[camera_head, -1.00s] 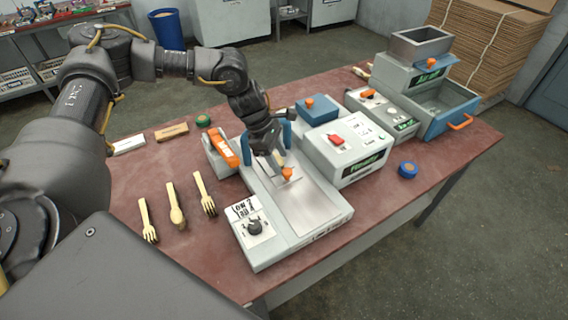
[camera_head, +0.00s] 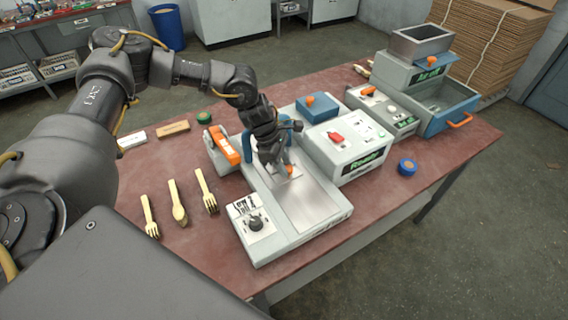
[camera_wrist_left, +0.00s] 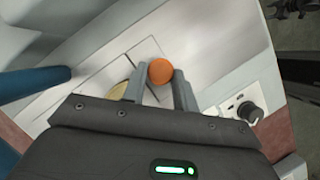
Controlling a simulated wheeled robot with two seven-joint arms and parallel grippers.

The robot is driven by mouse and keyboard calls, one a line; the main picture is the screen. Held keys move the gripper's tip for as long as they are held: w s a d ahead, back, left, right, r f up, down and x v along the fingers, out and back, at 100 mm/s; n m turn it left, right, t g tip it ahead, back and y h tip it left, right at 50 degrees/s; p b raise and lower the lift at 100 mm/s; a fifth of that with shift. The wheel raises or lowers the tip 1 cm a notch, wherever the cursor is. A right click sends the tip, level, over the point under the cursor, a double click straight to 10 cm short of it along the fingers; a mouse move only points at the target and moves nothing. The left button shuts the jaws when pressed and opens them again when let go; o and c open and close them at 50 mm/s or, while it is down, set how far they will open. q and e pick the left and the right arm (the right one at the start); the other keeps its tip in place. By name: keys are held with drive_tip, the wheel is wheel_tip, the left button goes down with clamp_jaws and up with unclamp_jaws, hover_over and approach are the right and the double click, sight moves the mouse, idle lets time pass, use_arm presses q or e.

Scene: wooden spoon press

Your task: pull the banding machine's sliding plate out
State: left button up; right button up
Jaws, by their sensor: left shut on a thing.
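The banding machine (camera_head: 262,245) is a pale grey unit on the red-brown table. A dial panel is at its near left end and a bare metal bed in the middle. Its sliding plate (camera_wrist_left: 205,62) is pale and flat and carries an orange knob (camera_head: 290,169). In the left wrist view the knob (camera_wrist_left: 160,71) sits between the fingertips. My left gripper (camera_head: 286,168) is shut on this knob, and in the wrist view the gripper (camera_wrist_left: 158,84) reaches over the plate from below. The gripper partly hides the plate. My right gripper is not seen.
Blue posts and an orange-handled lever (camera_head: 226,148) stand close by my left gripper. A grey box with a green "Ready" display (camera_head: 345,150) adjoins on the right. Two wooden forks and a spoon (camera_head: 178,204) lie at left. A blue round piece (camera_head: 407,166) lies at right.

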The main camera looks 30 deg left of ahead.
use_arm(q)
clamp_jaws()
drive_tip(key=s+d, duration=0.2)
drive_tip(key=d, duration=0.2)
drive_tip(key=s+d+b, duration=0.1)
drive_tip(key=s+d, duration=0.2)
drive_tip(key=d, duration=0.2)
drive_tip(key=s+d, duration=0.3)
drive_tip(key=d, duration=0.2)
drive_tip(key=shift+s, duration=0.15)
drive_tip(key=o, duration=0.6)
unclamp_jaws()
drive_tip(key=o, duration=0.4)
drive_tip(key=shift+d, duration=0.2)
drive_tip(key=shift+a, duration=0.15)
